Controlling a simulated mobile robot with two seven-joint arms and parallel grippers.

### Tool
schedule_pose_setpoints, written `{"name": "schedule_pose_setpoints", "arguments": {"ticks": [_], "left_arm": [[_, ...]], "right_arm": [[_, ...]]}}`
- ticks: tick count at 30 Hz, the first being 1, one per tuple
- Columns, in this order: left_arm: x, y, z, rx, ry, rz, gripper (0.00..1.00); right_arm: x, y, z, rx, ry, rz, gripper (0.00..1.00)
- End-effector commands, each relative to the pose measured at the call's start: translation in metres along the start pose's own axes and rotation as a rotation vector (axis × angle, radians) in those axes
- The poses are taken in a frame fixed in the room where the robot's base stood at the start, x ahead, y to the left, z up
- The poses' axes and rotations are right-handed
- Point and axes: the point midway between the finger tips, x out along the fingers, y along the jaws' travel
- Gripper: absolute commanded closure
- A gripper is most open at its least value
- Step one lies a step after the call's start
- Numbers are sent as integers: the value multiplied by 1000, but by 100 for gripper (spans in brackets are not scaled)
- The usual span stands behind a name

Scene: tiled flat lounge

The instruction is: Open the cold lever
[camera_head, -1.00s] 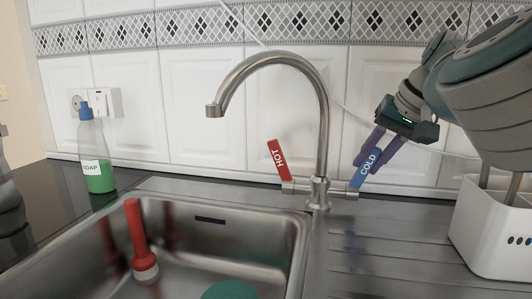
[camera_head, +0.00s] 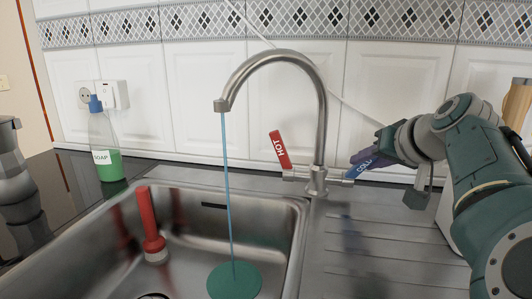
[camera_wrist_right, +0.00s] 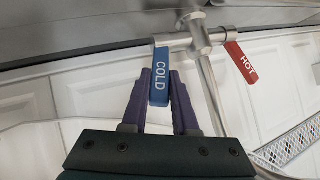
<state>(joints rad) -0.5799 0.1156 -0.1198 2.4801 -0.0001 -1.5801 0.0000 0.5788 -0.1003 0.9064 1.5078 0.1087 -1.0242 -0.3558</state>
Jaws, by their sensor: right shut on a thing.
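The blue cold lever (camera_head: 362,168) sits on the right side of the steel tap (camera_head: 321,110) and is tilted well over to the right, close to level. My right gripper (camera_head: 370,161) is shut on it; in the right wrist view the lever (camera_wrist_right: 160,78) lies between the purple fingers (camera_wrist_right: 158,95). The fingers partly cover the lever in the head view. A thin blue stream of water (camera_head: 227,180) runs from the spout into the sink. The red hot lever (camera_head: 279,150) stands up, leaning left. My left gripper is not in view.
A soap bottle (camera_head: 104,145) stands behind left. A grey metal pot (camera_head: 18,180) stands at the left edge. The ridged drainer (camera_head: 390,255) is largely bare.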

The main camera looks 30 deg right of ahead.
Motion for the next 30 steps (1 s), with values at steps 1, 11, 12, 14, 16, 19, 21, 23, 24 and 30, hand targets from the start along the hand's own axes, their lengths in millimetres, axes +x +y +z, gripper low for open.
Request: {"name": "schedule_pose_setpoints", "arguments": {"ticks": [1, 11, 12, 14, 16, 19, 21, 23, 24, 30], "left_arm": [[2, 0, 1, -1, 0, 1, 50], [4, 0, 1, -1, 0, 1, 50], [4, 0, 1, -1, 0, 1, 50], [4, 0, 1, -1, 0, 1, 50], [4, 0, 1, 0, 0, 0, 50], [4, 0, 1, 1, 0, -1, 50], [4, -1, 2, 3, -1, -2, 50], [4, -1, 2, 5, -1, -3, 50], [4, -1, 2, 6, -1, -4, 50], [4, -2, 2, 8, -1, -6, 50]], "right_arm": [[1, 1, 3, -7, 11, -2, 100], [1, 0, 4, -21, 54, -9, 100], [1, 0, 4, -21, 54, -9, 100], [1, 0, 4, -21, 54, -9, 100], [1, 0, 4, -21, 54, -9, 100], [1, 1, 4, -21, 53, -9, 100], [1, 1, 4, -21, 53, -9, 65], [1, 1, 4, -21, 53, -9, 58], [1, 1, 4, -21, 53, -9, 54], [1, 0, 3, -21, 54, -9, 43]]}}
